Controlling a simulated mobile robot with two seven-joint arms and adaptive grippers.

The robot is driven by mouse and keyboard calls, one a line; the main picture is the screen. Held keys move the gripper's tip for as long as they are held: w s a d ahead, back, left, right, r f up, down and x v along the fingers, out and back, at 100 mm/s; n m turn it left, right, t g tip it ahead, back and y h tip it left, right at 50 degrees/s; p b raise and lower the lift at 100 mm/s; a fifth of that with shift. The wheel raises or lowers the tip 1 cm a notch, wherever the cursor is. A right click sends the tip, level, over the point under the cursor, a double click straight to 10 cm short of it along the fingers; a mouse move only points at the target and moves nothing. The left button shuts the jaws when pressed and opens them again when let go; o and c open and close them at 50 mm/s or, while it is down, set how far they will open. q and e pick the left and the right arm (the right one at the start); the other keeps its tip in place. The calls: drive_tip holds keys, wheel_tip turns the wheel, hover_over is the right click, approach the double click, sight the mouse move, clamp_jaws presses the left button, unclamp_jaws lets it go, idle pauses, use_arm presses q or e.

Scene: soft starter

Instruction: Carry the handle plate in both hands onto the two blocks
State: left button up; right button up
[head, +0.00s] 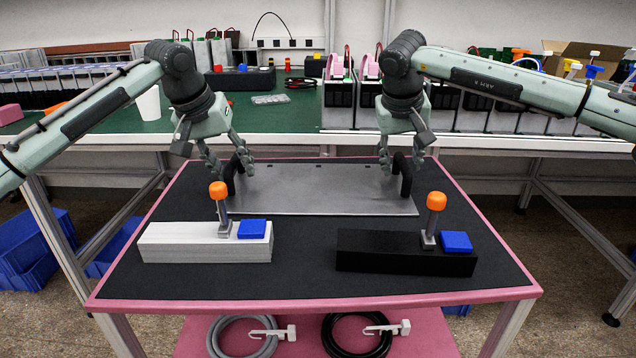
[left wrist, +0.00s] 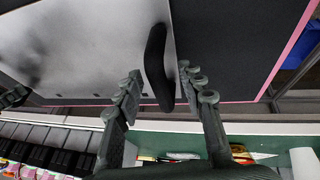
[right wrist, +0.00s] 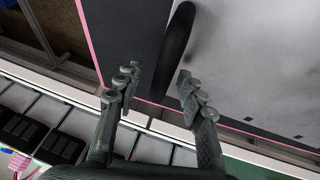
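The handle plate (head: 315,192) is a flat grey metal sheet lying at the back of the dark table mat, with an upright black handle at each end. My left gripper (head: 230,164) is open, its fingers on either side of the left handle (left wrist: 157,62) and apart from it. My right gripper (head: 401,163) is open in the same way around the right handle (right wrist: 175,50). The white block (head: 195,248) and the black block (head: 385,256) lie in front of the plate. Each carries a blue pad and an orange-topped lever.
The pink-edged table (head: 310,304) has clear mat between the blocks and along its front. Behind it stands a green workbench (head: 285,116) with a white cup (head: 149,103) and rows of dark units. Hoses lie on the shelf below.

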use_arm(q)
clamp_jaws()
use_arm(e)
clamp_jaws()
use_arm(q)
drive_tip(key=shift+r, duration=0.2)
use_arm(e)
drive_tip(key=shift+r, duration=0.2)
